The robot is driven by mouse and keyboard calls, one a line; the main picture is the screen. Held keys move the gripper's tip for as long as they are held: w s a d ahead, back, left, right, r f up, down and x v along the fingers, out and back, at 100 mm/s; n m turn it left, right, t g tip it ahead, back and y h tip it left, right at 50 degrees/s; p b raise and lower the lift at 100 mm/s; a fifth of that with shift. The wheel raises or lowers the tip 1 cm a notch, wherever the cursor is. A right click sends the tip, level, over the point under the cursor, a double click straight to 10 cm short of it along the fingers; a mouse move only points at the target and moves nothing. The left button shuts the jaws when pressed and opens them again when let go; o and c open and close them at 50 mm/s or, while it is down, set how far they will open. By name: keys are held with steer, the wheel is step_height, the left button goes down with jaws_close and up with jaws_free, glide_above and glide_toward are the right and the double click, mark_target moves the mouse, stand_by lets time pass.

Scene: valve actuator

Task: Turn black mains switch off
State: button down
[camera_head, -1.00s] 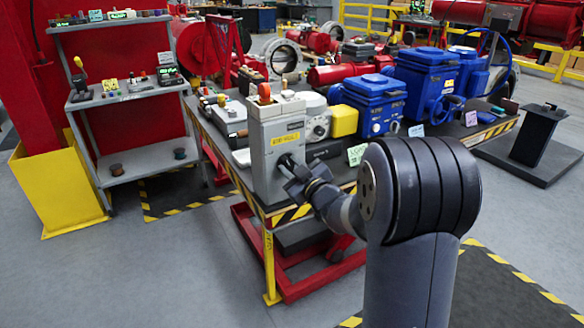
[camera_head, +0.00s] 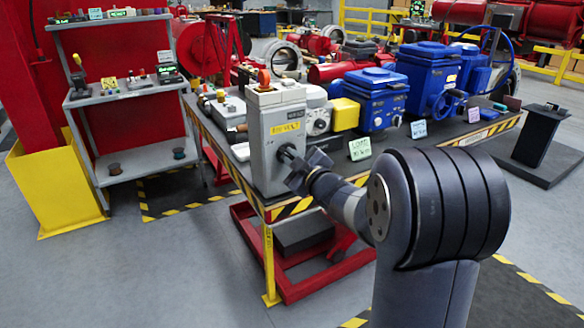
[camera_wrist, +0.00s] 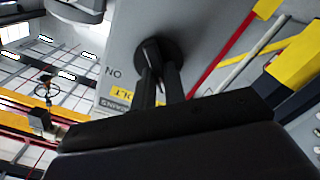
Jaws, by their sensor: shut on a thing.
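A grey box (camera_head: 276,170) with a yellow label stands on the near left corner of the workbench. The black mains switch (camera_wrist: 148,42) is a round knob on the box's front face. My gripper (camera_wrist: 159,72) is shut on the switch, with one dark finger on either side of its handle in the wrist view. In the head view my gripper (camera_head: 294,162) reaches the box face from the right and hides most of the switch. The wrist view also shows lettering beside the knob and a yellow label near the fingers. The handle's exact angle is hard to tell.
The workbench (camera_head: 228,143) has a striped edge. Blue actuators (camera_head: 370,97), a yellow block (camera_head: 345,114) and a small green sign (camera_head: 360,148) stand right of the box. A grey shelf (camera_head: 140,160) is at the left.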

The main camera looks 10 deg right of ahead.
steer(key=shift+n, duration=0.4)
steer(key=c, duration=1.5)
jaws_free()
steer(key=shift+o, duration=0.2)
steer(key=shift+s, duration=0.1)
steer(key=v, duration=1)
steer(key=shift+s, duration=0.35)
steer(key=shift+w, duration=0.1)
